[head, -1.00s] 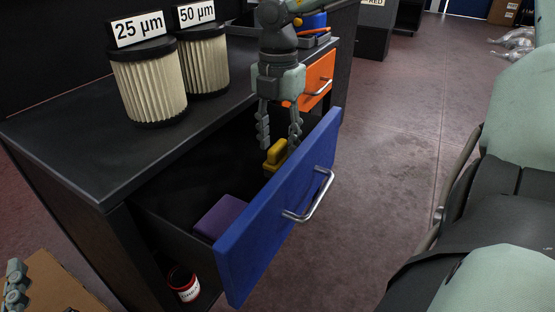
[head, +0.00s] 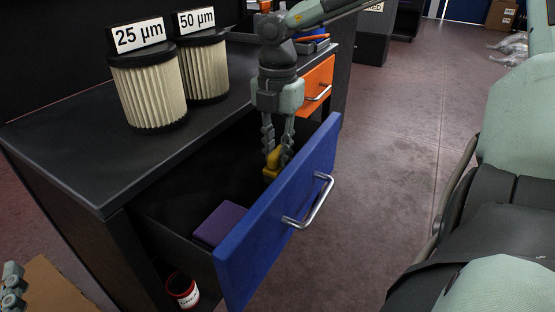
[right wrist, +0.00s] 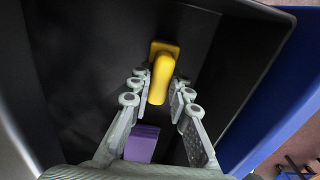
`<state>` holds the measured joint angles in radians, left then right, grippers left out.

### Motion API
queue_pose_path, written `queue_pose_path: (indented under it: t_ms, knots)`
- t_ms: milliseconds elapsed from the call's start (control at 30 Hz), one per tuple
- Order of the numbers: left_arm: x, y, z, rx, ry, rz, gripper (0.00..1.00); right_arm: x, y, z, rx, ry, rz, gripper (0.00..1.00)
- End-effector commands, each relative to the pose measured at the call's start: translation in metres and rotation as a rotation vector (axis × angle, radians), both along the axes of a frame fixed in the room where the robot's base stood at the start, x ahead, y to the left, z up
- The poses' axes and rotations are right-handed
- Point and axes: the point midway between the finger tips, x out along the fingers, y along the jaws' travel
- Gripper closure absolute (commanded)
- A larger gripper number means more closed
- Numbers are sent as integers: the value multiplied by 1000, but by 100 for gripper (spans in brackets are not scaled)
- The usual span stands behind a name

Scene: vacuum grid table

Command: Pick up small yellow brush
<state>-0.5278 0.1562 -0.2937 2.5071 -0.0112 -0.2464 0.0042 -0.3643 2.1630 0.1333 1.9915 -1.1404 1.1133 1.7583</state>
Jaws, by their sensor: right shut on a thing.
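The small yellow brush (head: 272,166) is inside the open blue-fronted drawer (head: 285,215), near its far end. My right gripper (head: 277,150) reaches down into the drawer from above and is shut on the brush. In the right wrist view, the brush's yellow handle (right wrist: 161,78) lies between the two fingers (right wrist: 157,95), its wider end further off. The bristles are hidden. Part of what looks like my left gripper (head: 14,285) shows at the lower left edge, too cut off to tell its state.
A purple block (head: 219,223) lies in the near part of the drawer. Two pleated filters (head: 148,92) (head: 204,68) stand on the dark cabinet top. An orange drawer (head: 318,85) is beyond. A red-and-white can (head: 183,290) sits below.

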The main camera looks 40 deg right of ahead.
Motion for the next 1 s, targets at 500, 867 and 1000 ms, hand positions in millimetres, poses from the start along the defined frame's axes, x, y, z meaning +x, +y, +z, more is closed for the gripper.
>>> queue_pose_path:
  t_ms: [500,867,1000]
  knots:
    - [5,13,-33,73,146,30,69,1,0,68,-2,-7,0,100]
    - [4,36,-77,164,345,72,69,1,0,155,-1,-2,-1,100]
    - [2,42,-86,184,392,82,69,1,0,172,-2,-2,0,100]
